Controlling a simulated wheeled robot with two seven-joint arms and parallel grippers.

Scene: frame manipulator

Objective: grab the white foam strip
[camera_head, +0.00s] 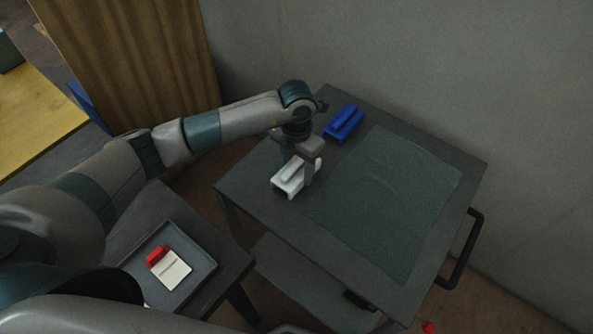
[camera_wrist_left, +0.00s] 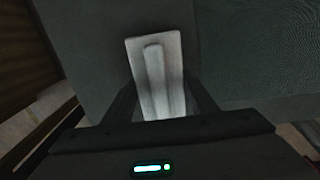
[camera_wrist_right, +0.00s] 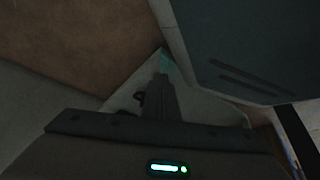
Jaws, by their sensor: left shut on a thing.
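The white foam strip (camera_head: 290,182) is a pale block with a raised ridge along its top. It is at the left edge area of the dark table, and it also shows in the left wrist view (camera_wrist_left: 154,75). My left gripper (camera_head: 297,168) reaches down over it, with one finger on each side, and is shut on it. In the left wrist view the strip's near end is hidden by the gripper body. My right gripper (camera_wrist_right: 160,95) shows only in the right wrist view, its fingers together and empty, away from the strip.
A blue block (camera_head: 343,123) of similar shape lies at the table's back. A dark textured mat (camera_head: 390,200) covers much of the dark table (camera_head: 240,188). A lower side table holds a grey tray (camera_head: 200,240) with a red and white item (camera_head: 172,268). A wooden panel (camera_head: 140,60) stands behind my left arm.

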